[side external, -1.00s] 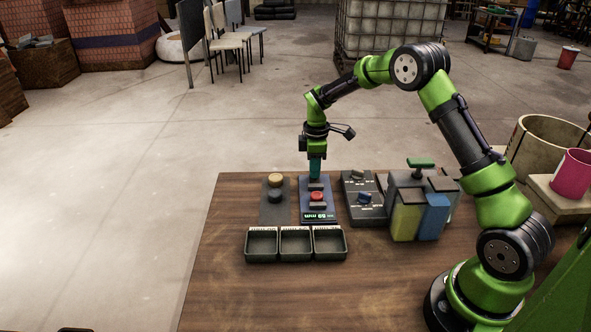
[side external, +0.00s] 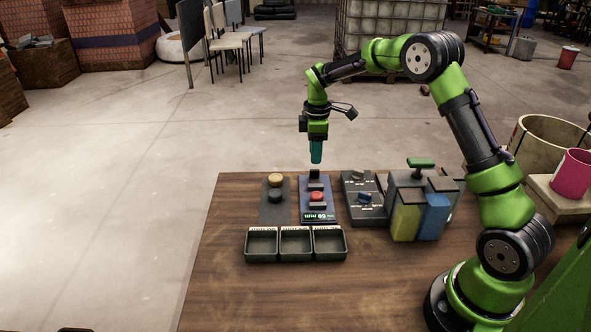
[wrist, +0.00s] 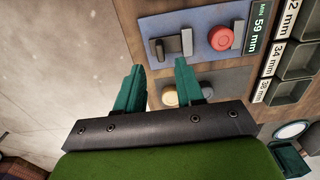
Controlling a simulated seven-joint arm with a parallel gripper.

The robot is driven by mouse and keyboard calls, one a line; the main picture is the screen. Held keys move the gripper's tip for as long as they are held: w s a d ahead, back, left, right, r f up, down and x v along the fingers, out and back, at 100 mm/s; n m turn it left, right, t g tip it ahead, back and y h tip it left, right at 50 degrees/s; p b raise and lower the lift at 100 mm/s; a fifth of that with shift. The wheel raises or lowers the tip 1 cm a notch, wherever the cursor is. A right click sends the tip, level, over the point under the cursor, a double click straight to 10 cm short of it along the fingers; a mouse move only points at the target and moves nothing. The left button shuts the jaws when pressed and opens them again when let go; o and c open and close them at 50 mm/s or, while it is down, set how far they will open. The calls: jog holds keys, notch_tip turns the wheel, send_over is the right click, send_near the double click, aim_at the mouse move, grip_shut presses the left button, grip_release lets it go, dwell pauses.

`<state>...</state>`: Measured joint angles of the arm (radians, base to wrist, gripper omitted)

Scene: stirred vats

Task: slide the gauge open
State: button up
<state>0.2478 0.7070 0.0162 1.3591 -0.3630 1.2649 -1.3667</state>
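The gauge is a blue plate (side external: 305,211) with a red button (side external: 317,196), a small lit display (side external: 319,217) and a dark upright block (side external: 314,175) at its far end. In the wrist view its plate (wrist: 205,17) carries a dark block (wrist: 160,48), an upright grey piece (wrist: 187,42) close beside it, and the red button (wrist: 221,38). The display (wrist: 258,25) reads MIN 59 mm. My gripper (side external: 316,161) hovers above the gauge's far end, clear of it. Its teal fingers (wrist: 158,85) are apart, with nothing held between them.
Left of the gauge is a grey plate with a yellow knob (side external: 275,180) and a dark knob. Right are a dark panel (side external: 364,200) and a box with coloured blocks (side external: 433,216). Three labelled trays (side external: 295,256) stand in front. The table's front left is bare.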

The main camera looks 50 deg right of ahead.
aim_at(315, 170)
notch_tip(315, 170, up, 11)
dwell(0.5)
jog(key=s+a+r+m+t, duration=0.1)
jog(key=s+a+m, duration=0.3)
jog(key=s, duration=0.4)
jog(key=s+a+r+m+t+y, duration=0.1)
jog(key=s+a+r+m+t, duration=0.1)
jog(key=s+a, duration=0.4)
jog(key=s+a+r+m+t+y, duration=0.1)
jog(key=s+a+r+m+t, duration=0.1)
jog(key=s+a+m+t, duration=0.2)
jog(key=s+a+m, duration=0.1)
jog(key=s+m, duration=0.2)
jog(key=s, duration=0.4)
jog(key=shift+s+a+r, duration=0.15)
jog(key=shift+s+r, duration=0.05)
jog(key=shift+s, duration=0.2)
